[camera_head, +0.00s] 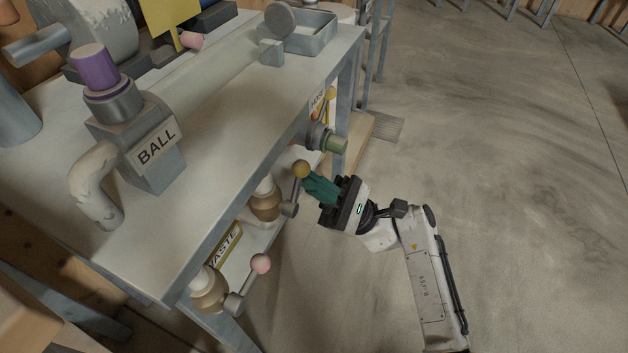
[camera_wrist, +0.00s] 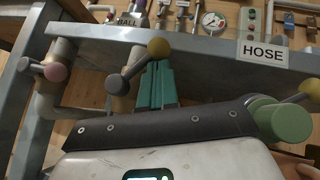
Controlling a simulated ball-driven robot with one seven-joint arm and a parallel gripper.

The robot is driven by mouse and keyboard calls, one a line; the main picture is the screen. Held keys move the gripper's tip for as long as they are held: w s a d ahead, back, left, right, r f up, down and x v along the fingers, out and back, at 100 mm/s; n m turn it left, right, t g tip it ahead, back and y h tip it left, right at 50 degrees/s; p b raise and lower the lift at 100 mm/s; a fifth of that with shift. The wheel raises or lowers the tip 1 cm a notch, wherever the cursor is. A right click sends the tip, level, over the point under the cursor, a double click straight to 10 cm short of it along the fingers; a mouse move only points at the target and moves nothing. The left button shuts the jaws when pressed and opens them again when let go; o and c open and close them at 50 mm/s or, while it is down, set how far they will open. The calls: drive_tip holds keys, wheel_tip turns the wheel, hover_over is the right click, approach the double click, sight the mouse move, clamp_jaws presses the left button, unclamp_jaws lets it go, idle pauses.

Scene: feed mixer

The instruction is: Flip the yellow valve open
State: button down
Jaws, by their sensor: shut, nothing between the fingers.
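A valve with a yellow ball (camera_head: 300,168) on a grey lever hangs under the table's front edge, on a tan pipe fitting (camera_head: 265,201). In the wrist view the yellow ball (camera_wrist: 158,47) sits at the upper end of its slanted lever (camera_wrist: 134,70). My gripper (camera_head: 310,180) has green fingers, shut and empty, just right of the ball in the head view. In the wrist view the fingertips (camera_wrist: 158,66) are right below the ball and partly behind it; I cannot tell whether they touch. A second yellow ball (camera_head: 330,93) shows near the HOSE label.
A pink-ball valve (camera_head: 260,263) stands by the WASTE label (camera_head: 225,245); it also shows in the wrist view (camera_wrist: 55,71). A green-capped fitting (camera_head: 337,144) is close beyond my gripper. The table (camera_head: 235,120) edge runs above the valves. Floor to the right is free.

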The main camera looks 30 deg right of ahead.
drive_tip(key=shift+r+n, duration=0.1)
drive_tip(key=shift+n, duration=0.2)
drive_tip(key=r+n+g+p, duration=0.1)
drive_tip(key=n+g, duration=0.1)
drive_tip(key=r+n+g+p, duration=0.1)
drive_tip(key=n+g+p, duration=0.1)
drive_tip(key=n+g, duration=0.1)
drive_tip(key=a+r+n+g+p, duration=0.1)
drive_tip(key=n+g, duration=0.2)
drive_tip(key=shift+s+a+y+p, duration=0.1)
drive_tip(key=shift+s+y+p, duration=0.2)
drive_tip(key=shift+s+y, duration=0.1)
drive_tip(key=shift+a+p, duration=0.1)
drive_tip(key=shift+p, duration=0.2)
drive_tip(key=shift+f, duration=0.1)
